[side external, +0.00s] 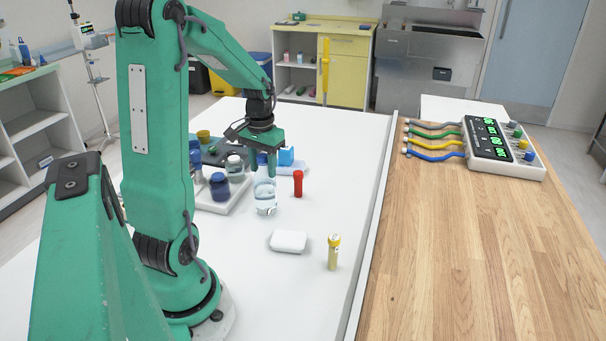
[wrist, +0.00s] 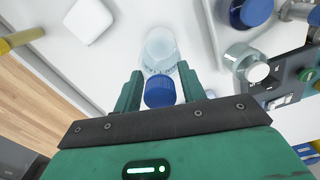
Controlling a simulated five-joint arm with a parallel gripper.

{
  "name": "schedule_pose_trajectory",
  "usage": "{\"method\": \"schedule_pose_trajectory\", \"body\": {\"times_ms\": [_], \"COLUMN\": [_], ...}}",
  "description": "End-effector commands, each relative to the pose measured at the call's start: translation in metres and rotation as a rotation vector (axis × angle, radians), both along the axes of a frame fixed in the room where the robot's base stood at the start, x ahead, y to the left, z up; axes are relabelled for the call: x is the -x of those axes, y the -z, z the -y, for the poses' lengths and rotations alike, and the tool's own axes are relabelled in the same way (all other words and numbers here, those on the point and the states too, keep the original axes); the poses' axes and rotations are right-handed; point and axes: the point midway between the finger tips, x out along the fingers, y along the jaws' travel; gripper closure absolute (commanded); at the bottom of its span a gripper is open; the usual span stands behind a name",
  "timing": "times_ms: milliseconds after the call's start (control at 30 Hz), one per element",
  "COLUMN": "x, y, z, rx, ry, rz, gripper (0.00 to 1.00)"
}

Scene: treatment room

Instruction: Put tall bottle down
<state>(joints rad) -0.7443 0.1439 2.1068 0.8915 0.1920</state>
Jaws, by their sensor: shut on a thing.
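The tall bottle (side external: 265,198) is clear, with a blue cap that shows in the wrist view. My gripper (side external: 263,168) points down over the white table and is shut on its upper part. In the wrist view the two fingers stand on either side of the blue cap, and the clear bottle body (wrist: 160,48) extends beyond them. The bottle is roughly upright. I cannot tell for sure whether its base touches the table. In the side view the fingers hide its cap.
A red tube (side external: 298,184) is close on the right. A white block (side external: 288,241) and a yellow-capped tube (side external: 333,253) are nearer the camera. Bare table lies between them.

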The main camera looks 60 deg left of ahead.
Motion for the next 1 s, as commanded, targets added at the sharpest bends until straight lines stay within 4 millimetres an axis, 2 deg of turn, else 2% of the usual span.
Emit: {"method": "schedule_pose_trajectory", "body": {"times_ms": [467, 500, 600, 1000], "x": [0.0, 0.0, 0.0001, -0.0001], "y": [0.007, 0.0075, 0.0073, 0.0044], "z": [0.0001, 0.0001, 0.0002, -0.0001], "rx": [0.0, 0.0, 0.0, -0.001], "ry": [0.0, 0.0, 0.0, 0.0], "rz": [0.0, 0.0, 0.0, 0.001], "gripper": [1.0, 0.55, 0.37, 0.37]}}
